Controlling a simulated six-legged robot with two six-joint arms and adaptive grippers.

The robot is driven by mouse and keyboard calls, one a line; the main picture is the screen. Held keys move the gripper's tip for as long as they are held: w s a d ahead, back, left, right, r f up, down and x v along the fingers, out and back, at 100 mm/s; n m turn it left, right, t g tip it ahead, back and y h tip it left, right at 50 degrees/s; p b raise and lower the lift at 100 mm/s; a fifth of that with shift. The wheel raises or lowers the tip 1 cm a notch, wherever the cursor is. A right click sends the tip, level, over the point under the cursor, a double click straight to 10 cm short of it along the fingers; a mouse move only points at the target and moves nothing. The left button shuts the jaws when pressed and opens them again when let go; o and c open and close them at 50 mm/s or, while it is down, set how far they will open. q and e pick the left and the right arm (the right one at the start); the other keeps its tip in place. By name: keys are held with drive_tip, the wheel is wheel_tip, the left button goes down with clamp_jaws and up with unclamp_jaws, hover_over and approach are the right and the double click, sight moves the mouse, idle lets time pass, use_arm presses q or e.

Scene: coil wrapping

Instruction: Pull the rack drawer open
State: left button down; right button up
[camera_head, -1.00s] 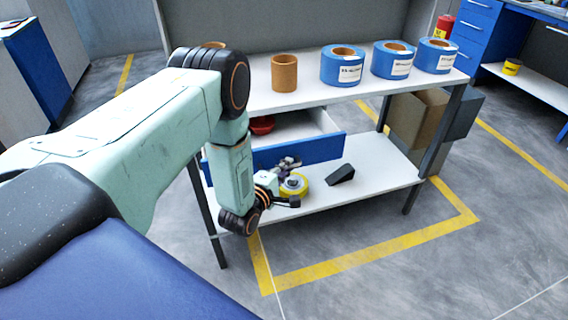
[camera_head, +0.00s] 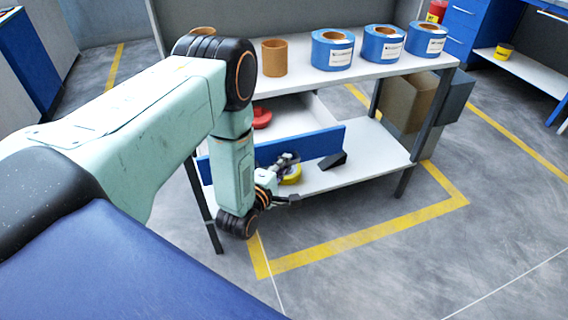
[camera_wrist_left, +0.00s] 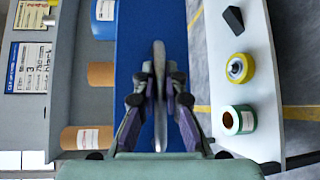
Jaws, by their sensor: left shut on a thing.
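The rack drawer has a blue front (camera_head: 322,144) and hangs under the white top of the rack. It stands partly open, and its pale inside shows behind the front with a red object (camera_head: 262,118) in it. My left gripper (camera_head: 286,162) is at the drawer front, shut on the grey bar handle. In the left wrist view the handle (camera_wrist_left: 159,85) runs between the fingers, against the blue front (camera_wrist_left: 137,30). My right gripper is not in view.
The rack top (camera_head: 300,84) holds a brown tube (camera_head: 274,58) and several blue-wrapped coils. The lower shelf (camera_head: 370,160) carries a black wedge (camera_head: 333,161), a yellow roll (camera_wrist_left: 240,68) and a green roll (camera_wrist_left: 239,120). Floor in front, marked by yellow lines, is clear.

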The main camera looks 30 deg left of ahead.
use_arm(q)
drive_tip(key=shift+a, duration=0.1)
drive_tip(key=c, duration=1.7)
unclamp_jaws()
drive_tip(key=shift+s, duration=0.1)
drive_tip(key=s+r, duration=0.1)
drive_tip(key=s, duration=1.1)
drive_tip(key=shift+d+r, duration=0.3)
drive_tip(key=shift+d, duration=0.1)
drive_tip(key=shift+w, duration=0.1)
